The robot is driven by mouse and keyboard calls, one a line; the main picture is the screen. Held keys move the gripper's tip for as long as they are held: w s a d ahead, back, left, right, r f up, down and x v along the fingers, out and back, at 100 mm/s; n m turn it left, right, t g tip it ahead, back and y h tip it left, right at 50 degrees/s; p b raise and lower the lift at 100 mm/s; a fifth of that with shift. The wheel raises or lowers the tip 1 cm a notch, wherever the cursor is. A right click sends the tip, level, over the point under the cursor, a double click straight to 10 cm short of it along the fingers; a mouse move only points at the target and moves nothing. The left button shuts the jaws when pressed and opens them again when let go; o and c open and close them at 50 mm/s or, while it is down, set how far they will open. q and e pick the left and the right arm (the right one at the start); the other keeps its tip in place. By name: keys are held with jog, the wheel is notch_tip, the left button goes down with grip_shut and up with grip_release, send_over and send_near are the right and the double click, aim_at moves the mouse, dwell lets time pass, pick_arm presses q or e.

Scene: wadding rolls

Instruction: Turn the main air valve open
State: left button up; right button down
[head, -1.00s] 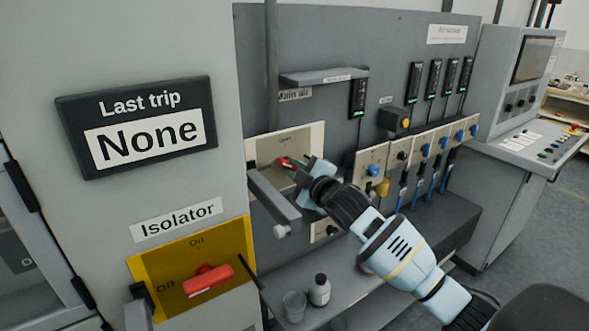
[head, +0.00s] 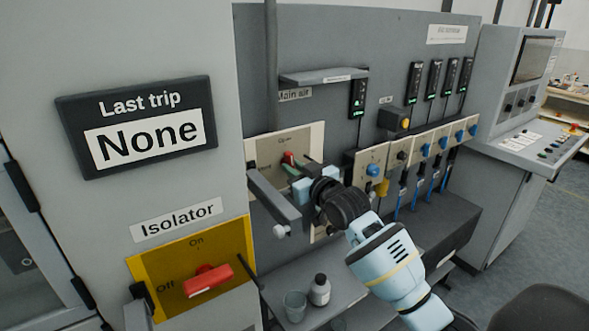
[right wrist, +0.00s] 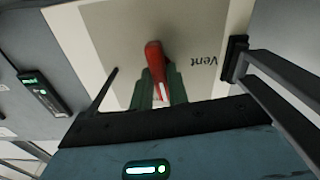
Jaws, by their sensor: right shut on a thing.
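The main air valve has a red handle (head: 288,157) on a cream plate (head: 262,150), below a "Main air" label (head: 294,96). In the head view the handle stands nearly upright, close under the small "Open" mark. My right gripper (head: 291,166) is shut on the handle from the front, covering its lower part. In the right wrist view the red handle (right wrist: 156,66) sits between the green fingers of my right gripper (right wrist: 160,88), and the word "Vent" (right wrist: 206,62) shows upside down on the plate. My left gripper is not in view.
A grey bar (head: 272,200) juts out close left of my right gripper. A shelf (head: 318,78) is above. A yellow isolator panel (head: 165,260) with a red handle is at lower left. A cup (head: 295,306) and a bottle (head: 320,290) stand below.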

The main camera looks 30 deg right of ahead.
jog(key=shift+m, duration=0.6)
jog(key=c, duration=1.4)
grip_release()
jog(key=shift+o, duration=0.2)
jog(key=s+d, duration=0.1)
jog(key=s, duration=0.6)
jog(key=shift+s, duration=0.35)
